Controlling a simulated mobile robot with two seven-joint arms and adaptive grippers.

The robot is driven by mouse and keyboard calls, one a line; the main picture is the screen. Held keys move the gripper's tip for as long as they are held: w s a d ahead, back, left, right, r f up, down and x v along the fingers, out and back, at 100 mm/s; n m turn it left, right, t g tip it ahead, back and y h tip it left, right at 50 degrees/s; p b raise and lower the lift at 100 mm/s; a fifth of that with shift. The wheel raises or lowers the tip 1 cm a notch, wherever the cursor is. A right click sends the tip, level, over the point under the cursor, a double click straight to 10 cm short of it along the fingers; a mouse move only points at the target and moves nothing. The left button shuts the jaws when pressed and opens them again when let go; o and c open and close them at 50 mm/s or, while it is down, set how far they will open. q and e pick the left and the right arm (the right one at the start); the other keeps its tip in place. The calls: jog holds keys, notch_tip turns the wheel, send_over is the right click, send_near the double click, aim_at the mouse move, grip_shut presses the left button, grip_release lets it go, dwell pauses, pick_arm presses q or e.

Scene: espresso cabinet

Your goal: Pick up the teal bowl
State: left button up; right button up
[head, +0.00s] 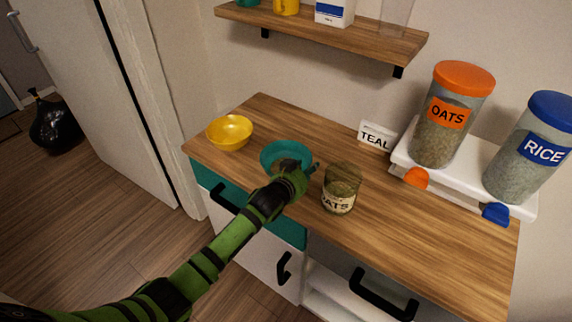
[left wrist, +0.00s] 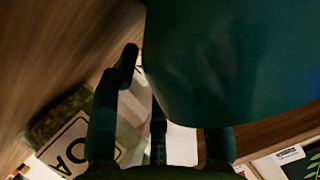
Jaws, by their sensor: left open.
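The teal bowl (head: 284,152) stands upright on the wooden counter, between a yellow bowl and a glass jar. My left gripper (head: 302,172) is at the bowl's near right side, open, and hides part of its rim. In the left wrist view the teal bowl (left wrist: 235,60) fills the upper right, very close. My right gripper is not in view.
The yellow bowl (head: 230,132) stands at the left counter end. The glass oats jar (head: 341,190) is close right of my gripper. A TEAL sign (head: 376,136) and a white stand (head: 463,182) with oats and rice dispensers are further right. A shelf (head: 330,35) hangs above.

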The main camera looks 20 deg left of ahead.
pick_arm(q)
jog(key=shift+s, duration=0.1)
jog(key=shift+c, duration=1.2)
grip_shut()
jog(key=shift+r, duration=0.15)
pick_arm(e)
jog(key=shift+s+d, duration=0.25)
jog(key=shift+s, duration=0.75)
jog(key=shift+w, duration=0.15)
